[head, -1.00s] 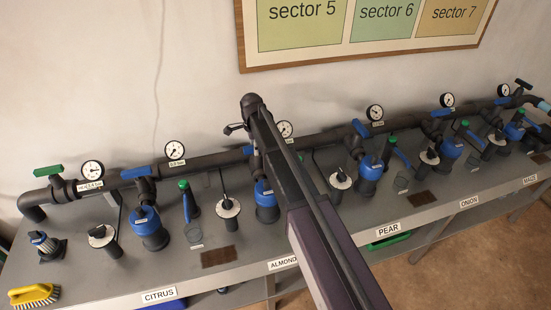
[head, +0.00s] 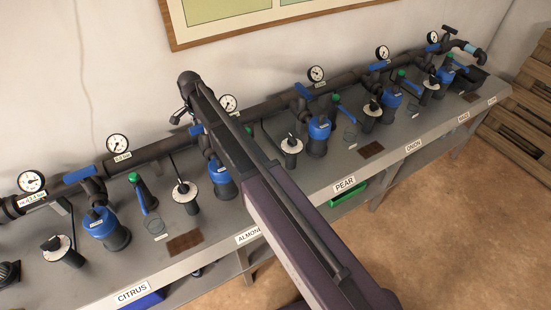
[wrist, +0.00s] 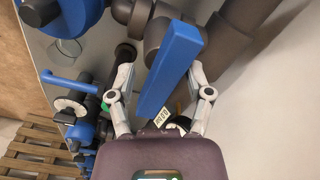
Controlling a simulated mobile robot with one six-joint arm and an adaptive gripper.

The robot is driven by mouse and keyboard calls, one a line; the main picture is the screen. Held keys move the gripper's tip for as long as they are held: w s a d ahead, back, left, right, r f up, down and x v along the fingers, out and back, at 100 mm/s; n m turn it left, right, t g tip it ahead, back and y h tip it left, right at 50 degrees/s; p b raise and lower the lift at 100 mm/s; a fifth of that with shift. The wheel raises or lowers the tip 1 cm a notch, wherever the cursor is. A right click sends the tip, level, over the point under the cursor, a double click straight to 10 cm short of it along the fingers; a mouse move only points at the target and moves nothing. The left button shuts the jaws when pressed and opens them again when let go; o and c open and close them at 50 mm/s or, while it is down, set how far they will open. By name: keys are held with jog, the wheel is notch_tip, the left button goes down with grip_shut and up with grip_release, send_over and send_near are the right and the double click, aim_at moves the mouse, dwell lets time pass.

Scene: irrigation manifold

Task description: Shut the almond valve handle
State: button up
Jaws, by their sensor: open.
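The almond valve handle is a blue lever (wrist: 170,65) in the wrist view, lying lengthwise between my fingers. It runs roughly along the dark main pipe. My gripper (wrist: 161,75) is open, with one finger on each side of the handle; I cannot tell whether either touches it. In the head view my gripper (head: 184,112) is over the almond station, and my arm hides most of the handle. The ALMOND label (head: 247,237) on the bench edge is partly covered by my arm. The almond gauge (head: 228,103) stands just right of my gripper.
The main pipe (wrist: 237,45) passes close by my right finger. The citrus handle (head: 80,175) is left along the pipe; the pear handle (head: 302,91) is right. Blue filters, dials and green-topped levers crowd the grey bench (head: 222,262).

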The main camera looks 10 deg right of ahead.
jog(key=n, duration=0.7)
jog(key=shift+s+d, duration=0.15)
jog(key=shift+d, duration=0.1)
jog(key=n, duration=0.6)
jog(key=shift+d, duration=0.25)
notch_tip(320, 180, up, 14)
jog(key=p, duration=1.4)
jog(key=s+d+f+m+b, duration=0.1)
jog(key=s+d+f+b, duration=0.5)
jog(key=s+d, duration=0.4)
jog(key=s+d+f+m+b, duration=0.1)
jog(key=s+d+f+b, duration=0.5)
jog(key=s+d, duration=0.5)
jog(key=shift+s+f+m+b, duration=0.3)
jog(key=shift+s, duration=0.4)
jog(key=w+a+r+m+p, duration=0.1)
jog(key=w+a+r+p, duration=0.5)
jog(key=w+a, duration=0.4)
jog(key=w+a+r+m+p, duration=0.1)
jog(key=w+a+r+p, duration=0.5)
jog(key=w+a, duration=0.5)
jog(key=shift+w+a+r+m, duration=0.2)
jog(key=shift+w+m, duration=0.2)
jog(key=shift+w, duration=0.75)
